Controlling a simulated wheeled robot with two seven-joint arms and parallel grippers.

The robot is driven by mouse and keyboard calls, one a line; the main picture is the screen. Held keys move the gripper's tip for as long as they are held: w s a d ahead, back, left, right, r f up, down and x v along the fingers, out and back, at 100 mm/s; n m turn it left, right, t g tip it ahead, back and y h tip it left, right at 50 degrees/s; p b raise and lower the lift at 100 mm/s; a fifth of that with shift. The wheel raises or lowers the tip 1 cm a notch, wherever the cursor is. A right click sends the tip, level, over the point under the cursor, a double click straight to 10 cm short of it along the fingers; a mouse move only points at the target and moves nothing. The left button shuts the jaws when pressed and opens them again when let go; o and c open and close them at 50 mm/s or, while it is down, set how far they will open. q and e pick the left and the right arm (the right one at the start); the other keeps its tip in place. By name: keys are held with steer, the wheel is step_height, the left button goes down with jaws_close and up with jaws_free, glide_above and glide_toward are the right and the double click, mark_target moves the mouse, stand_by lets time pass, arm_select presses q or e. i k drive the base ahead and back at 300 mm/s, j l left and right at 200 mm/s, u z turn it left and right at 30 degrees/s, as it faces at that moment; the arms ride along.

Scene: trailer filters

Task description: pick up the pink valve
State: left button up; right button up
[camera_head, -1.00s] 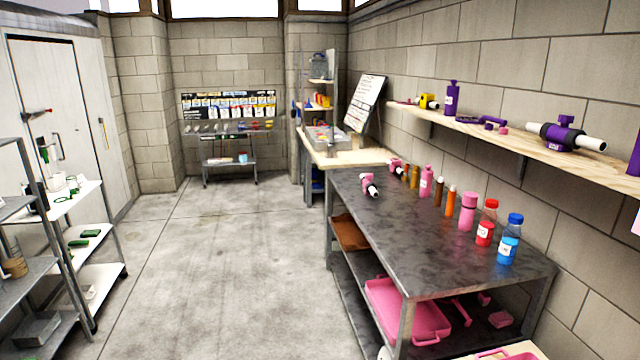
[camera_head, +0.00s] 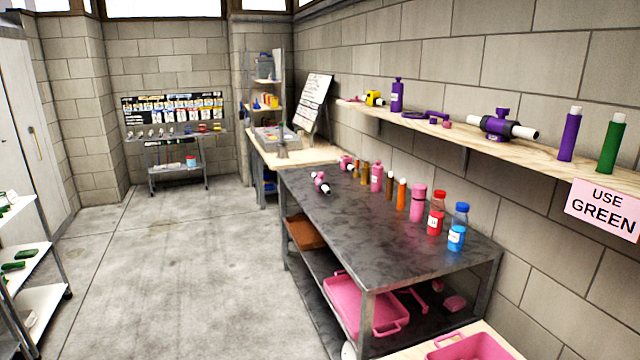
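A small pink valve (camera_head: 319,178) with a dark and white pipe end lies on the dark metal table (camera_head: 365,215), near its far left edge. A second pink piece (camera_head: 346,162), also with a dark and white end, lies behind it near the back of the table; it is too small to tell its full shape. A larger purple valve (camera_head: 497,123) with white pipe ends lies on the wooden wall shelf (camera_head: 575,165). Neither of my grippers shows in the head view.
Several bottles and tubes, including a pink one (camera_head: 417,203) and a blue-capped one (camera_head: 458,227), line the table's right side. A pink tray (camera_head: 365,305) sits on its lower shelf. A "USE GREEN" sign (camera_head: 604,209) hangs at right. Floor (camera_head: 180,260) left of the table is clear.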

mark_target(323, 186)
steer(key=i+j+z, duration=0.2)
steer(key=i+j, duration=0.9)
steer(key=i, duration=0.15)
